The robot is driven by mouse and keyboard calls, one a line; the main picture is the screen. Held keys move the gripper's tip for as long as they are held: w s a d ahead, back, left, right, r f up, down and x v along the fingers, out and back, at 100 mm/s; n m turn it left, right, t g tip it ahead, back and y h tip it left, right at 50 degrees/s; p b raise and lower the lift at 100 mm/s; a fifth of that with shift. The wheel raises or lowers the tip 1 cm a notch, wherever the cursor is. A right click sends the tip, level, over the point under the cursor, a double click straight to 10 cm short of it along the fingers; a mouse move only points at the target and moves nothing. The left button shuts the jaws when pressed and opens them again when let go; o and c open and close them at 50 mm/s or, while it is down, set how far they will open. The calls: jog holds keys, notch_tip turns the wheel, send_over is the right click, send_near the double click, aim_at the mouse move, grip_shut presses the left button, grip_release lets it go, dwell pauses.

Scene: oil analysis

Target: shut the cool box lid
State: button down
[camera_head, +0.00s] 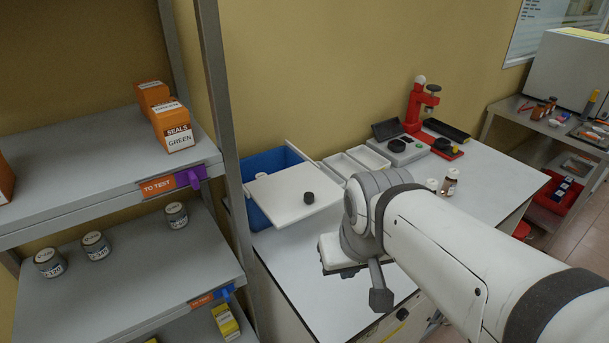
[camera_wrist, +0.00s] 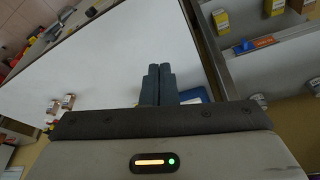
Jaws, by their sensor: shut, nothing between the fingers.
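The blue cool box (camera_head: 258,163) stands on the white bench against the wall, beside the shelf rack. Its white lid (camera_head: 277,194) with a dark round knob (camera_head: 309,198) lies at a slant over the front of the box. A gap behind the lid shows the blue inside and a pale rim. My gripper (camera_wrist: 159,68) is shut and empty in the wrist view, its dark fingers together over the white bench top. In the head view my arm is right of the lid and hides the fingers. A blue patch right of the fingers may be the box, mostly hidden.
A grey shelf rack (camera_head: 215,110) with jars and orange boxes stands close left of the cool box. White trays (camera_head: 356,162), a scale (camera_head: 397,150) and a red device (camera_head: 420,105) are right of it. Small bottles (camera_head: 449,183) stand beyond my arm. The bench front is clear.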

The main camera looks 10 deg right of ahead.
jog(key=w+d+f+m+y+b, duration=0.25)
jog(key=w+m+b, duration=0.25)
jog(key=w+m, duration=0.65)
jog(key=m+t+y+b, duration=0.2)
jog(key=m+y+b, duration=0.15)
jog(key=m, duration=1.15)
send_near(313, 203)
notch_tip(313, 203, down, 4)
jog(key=p, duration=0.1)
jog(key=shift+w+a+f+y+p, duration=0.25)
jog(key=shift+w+a+y+p, duration=0.1)
jog(key=shift+w+a, duration=0.9)
